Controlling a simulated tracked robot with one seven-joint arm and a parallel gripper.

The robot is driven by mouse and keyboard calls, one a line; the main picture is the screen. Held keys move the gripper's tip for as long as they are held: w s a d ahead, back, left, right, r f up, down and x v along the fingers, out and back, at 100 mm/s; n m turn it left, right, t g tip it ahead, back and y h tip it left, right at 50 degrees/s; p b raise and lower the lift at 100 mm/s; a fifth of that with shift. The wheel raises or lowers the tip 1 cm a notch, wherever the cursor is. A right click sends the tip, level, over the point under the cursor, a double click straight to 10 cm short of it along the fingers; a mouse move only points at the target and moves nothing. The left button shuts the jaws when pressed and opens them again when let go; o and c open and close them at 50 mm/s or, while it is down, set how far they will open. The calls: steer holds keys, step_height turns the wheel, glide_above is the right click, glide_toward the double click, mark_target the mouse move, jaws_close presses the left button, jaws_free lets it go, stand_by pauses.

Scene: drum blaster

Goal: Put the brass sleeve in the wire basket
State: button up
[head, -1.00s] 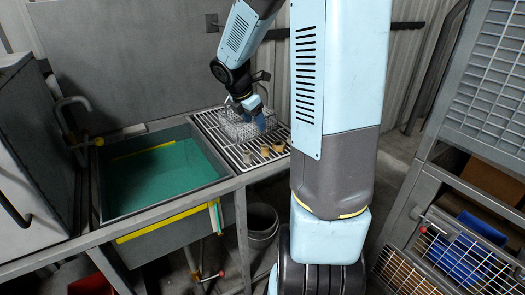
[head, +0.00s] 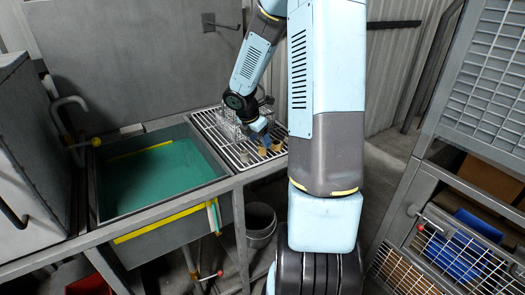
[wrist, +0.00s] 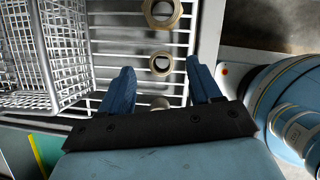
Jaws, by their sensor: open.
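Three short ring-like pieces stand in a row on the slatted rack. In the wrist view the far one (wrist: 162,12) has a brassy, angular rim, the middle one (wrist: 161,63) is brass-toned and round, and the near one (wrist: 160,102) is mostly hidden by my gripper. I cannot tell for certain which is the brass sleeve. My gripper (wrist: 161,68) is open and empty, its blue fingers on either side of the middle piece in that view, seemingly above it. In the head view my gripper (head: 264,140) is over the row. The wire basket (wrist: 82,50) stands left of it.
The slatted rack (head: 205,122) adjoins a sink (head: 215,184) with a green bottom. A grey bin (head: 260,222) stands on the floor below. A barred rack (head: 440,170) stands at the right. The basket's wall rises close beside my left finger.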

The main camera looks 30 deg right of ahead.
mark_target(262, 145)
steer(key=shift+x, duration=2.15)
jaws_close()
steer(key=shift+r, duration=0.1)
